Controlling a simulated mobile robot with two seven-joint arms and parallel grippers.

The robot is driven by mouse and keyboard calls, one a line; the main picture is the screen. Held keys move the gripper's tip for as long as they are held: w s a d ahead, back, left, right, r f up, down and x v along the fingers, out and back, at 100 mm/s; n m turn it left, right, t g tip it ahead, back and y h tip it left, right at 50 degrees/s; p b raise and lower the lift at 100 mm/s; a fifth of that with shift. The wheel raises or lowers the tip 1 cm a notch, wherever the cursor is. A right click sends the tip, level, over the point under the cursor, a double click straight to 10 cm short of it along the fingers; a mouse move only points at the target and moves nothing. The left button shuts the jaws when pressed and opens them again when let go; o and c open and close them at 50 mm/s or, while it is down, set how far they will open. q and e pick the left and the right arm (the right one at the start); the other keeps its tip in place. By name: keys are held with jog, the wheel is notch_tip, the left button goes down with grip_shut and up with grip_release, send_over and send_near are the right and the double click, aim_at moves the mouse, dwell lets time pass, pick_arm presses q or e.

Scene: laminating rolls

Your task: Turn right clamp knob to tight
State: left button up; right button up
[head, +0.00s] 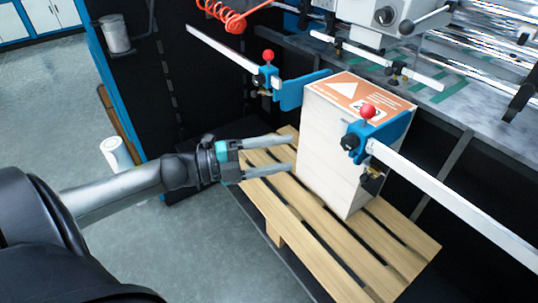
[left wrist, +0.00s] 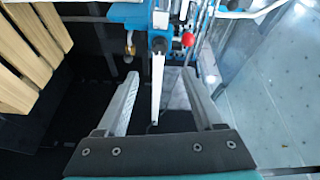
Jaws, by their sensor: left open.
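The right clamp (head: 388,134) is blue. It carries a red ball (head: 368,111), and black knobs (head: 350,143) show at its side and underneath. It sits by the right edge of the white stack (head: 325,150) at the inner end of a pale bar. My left gripper (head: 288,154) is open and empty, left of the stack and apart from the clamp. In the left wrist view, the open fingers (left wrist: 160,95) show a blue clamp (left wrist: 140,14) beyond them, with a red ball and a black knob; I cannot tell which clamp it is. My right gripper is not in view.
The stack stands on a wooden pallet (head: 290,215). The left clamp (head: 290,90) with its bar lies behind my left gripper. A grey machine bed (head: 470,110) runs along the back right. A white roll (head: 118,155) is on the floor at left, where there is free room.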

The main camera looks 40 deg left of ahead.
pick_arm(q)
jog(key=shift+v, duration=0.9)
jog(key=a+f+n+t+y+b, duration=0.15)
jog(key=a+f+n+y, duration=0.3)
jog(key=f, duration=0.45)
jog(key=a+f+n+y+b, duration=0.25)
jog(key=a+f+n, duration=0.2)
jog(key=f, duration=0.45)
jog(key=s+a+f+n+g+y+b, duration=0.1)
jog(key=s+f+n+y, duration=0.15)
jog(key=f, duration=0.65)
jog(key=s+a+f+n+g+y, duration=0.15)
jog(key=s+f+n, duration=0.25)
jog(key=f, duration=0.4)
jog(key=s+d+f+n+g+y+b, duration=0.1)
jog(key=s+d+f+n+g, duration=0.15)
jog(key=s+f, duration=0.4)
jog(key=s+d+f+n+g+y+b, duration=0.1)
jog(key=s+d+f+g+b, duration=0.2)
jog(key=f, duration=0.6)
jog(key=s+d+f+n+g, duration=0.1)
jog(key=s+d+f+g, duration=0.2)
jog(key=s+d+f, duration=0.3)
jog(key=s+d+f+n+g+h+b, duration=0.1)
jog(key=s+d+f, duration=0.4)
jog(key=s, duration=0.8)
jog(key=shift+d+f+n+g, duration=0.4)
jog(key=shift+d+n+g, duration=0.2)
jog(key=shift+d+g, duration=0.35)
